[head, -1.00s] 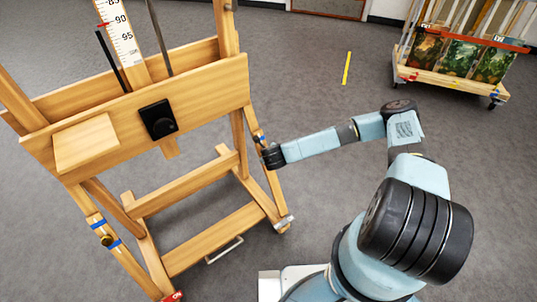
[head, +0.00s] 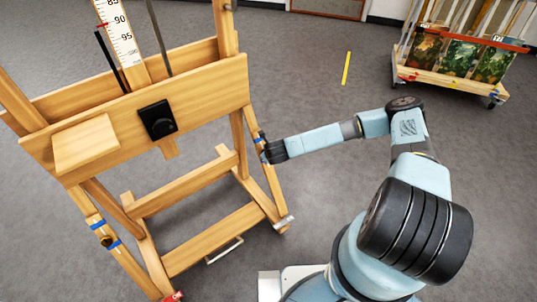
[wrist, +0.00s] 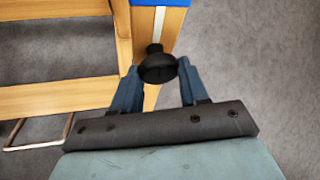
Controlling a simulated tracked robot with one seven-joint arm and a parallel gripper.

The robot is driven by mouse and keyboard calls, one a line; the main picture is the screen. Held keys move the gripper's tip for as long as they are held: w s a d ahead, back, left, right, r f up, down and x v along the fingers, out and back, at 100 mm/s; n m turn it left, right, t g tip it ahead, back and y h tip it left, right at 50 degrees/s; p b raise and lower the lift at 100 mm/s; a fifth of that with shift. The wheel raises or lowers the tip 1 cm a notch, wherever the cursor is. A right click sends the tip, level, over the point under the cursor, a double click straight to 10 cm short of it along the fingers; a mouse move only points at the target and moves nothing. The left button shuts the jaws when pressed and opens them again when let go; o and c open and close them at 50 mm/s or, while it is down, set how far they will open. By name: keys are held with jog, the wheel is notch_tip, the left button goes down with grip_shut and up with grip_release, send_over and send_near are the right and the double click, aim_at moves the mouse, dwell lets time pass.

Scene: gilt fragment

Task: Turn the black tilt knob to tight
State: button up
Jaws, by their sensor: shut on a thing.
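The black tilt knob (wrist: 158,67) shows in the wrist view as a round dark head on a short stem, on the easel's wooden leg (wrist: 163,25). My gripper (wrist: 159,68) is shut on it, with one blue finger at each side of its head. In the head view my gripper (head: 266,149) is at the easel's right side leg, where blue tape (head: 258,139) shows. The knob is mostly hidden there by my gripper. I cannot read any tight marking.
A cart of paintings (head: 455,82) stands at the back right.

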jog(key=o, duration=1)
jog(key=shift+r, duration=0.1)
jog(key=v, duration=1.3)
jog(key=shift+s+r, duration=0.2)
